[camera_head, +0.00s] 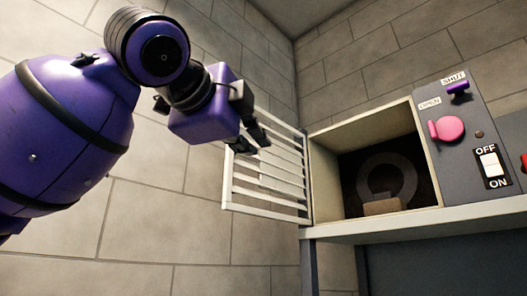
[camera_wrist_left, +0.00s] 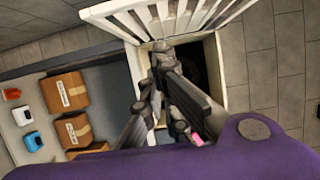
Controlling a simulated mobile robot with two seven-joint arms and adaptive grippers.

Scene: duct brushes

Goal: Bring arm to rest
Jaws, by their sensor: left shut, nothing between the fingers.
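My left arm (camera_head: 70,120), purple with black bands, comes in from the left and is raised in front of the wall. Its gripper (camera_head: 259,138) is shut and empty, beside the upper part of the white slatted grille (camera_head: 265,190). I cannot tell whether it touches the slats. In the left wrist view the dark fingers (camera_wrist_left: 158,76) appear in front of the grille (camera_wrist_left: 165,18) and the opening. My right gripper is not in view.
The grille stands open left of the duct box (camera_head: 322,180). Inside are a dark ring (camera_head: 386,165) and a brown block (camera_head: 382,207). A panel (camera_head: 463,120) has a pink knob (camera_head: 449,130), purple handle (camera_head: 458,88) and switch (camera_head: 491,164). Cardboard boxes (camera_wrist_left: 64,91) lie on a surface.

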